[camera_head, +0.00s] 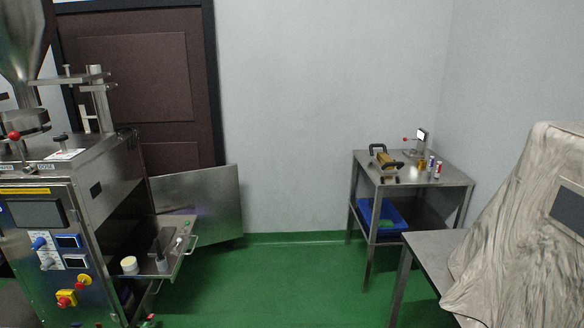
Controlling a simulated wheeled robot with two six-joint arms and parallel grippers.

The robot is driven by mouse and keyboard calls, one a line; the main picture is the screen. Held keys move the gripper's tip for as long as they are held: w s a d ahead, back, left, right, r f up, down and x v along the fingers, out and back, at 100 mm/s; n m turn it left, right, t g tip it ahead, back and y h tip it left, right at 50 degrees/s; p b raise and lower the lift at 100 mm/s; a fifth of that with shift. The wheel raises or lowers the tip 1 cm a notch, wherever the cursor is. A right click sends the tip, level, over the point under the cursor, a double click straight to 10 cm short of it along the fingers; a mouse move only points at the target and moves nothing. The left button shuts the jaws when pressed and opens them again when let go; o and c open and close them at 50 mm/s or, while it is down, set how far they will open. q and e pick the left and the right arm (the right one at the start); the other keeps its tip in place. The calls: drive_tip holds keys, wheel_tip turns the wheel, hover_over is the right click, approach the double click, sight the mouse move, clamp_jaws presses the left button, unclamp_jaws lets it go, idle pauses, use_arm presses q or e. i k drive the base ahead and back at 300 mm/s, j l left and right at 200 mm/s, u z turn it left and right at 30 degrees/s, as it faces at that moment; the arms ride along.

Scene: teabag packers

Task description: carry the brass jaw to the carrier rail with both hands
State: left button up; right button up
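A brass-coloured block with black handles at its ends, which looks like the brass jaw (386,161), lies on top of the steel table (440,175) by the back wall, right of centre. It is small and far off in the head view. I cannot make out the carrier rail for certain. The packing machine (115,185) stands at the left, with a steel door (205,205) open on its side. Neither of my grippers is in view.
Small bottles (437,169) and a small device (421,137) stand on the steel table, with a blue bin (367,212) on its lower shelf. A covered machine (520,235) and a nearer table (432,250) fill the right. The green floor (280,285) between is clear.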

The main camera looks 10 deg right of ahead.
sight(162, 240)
drive_tip(key=i+z, duration=0.15)
drive_tip(key=i, duration=1.8)
drive_tip(key=i+j+z, duration=0.1)
drive_tip(key=i+z, duration=0.3)
drive_tip(key=i+j+z, duration=0.4)
drive_tip(key=i, duration=0.15)
drive_tip(key=i+j+z, duration=0.8)
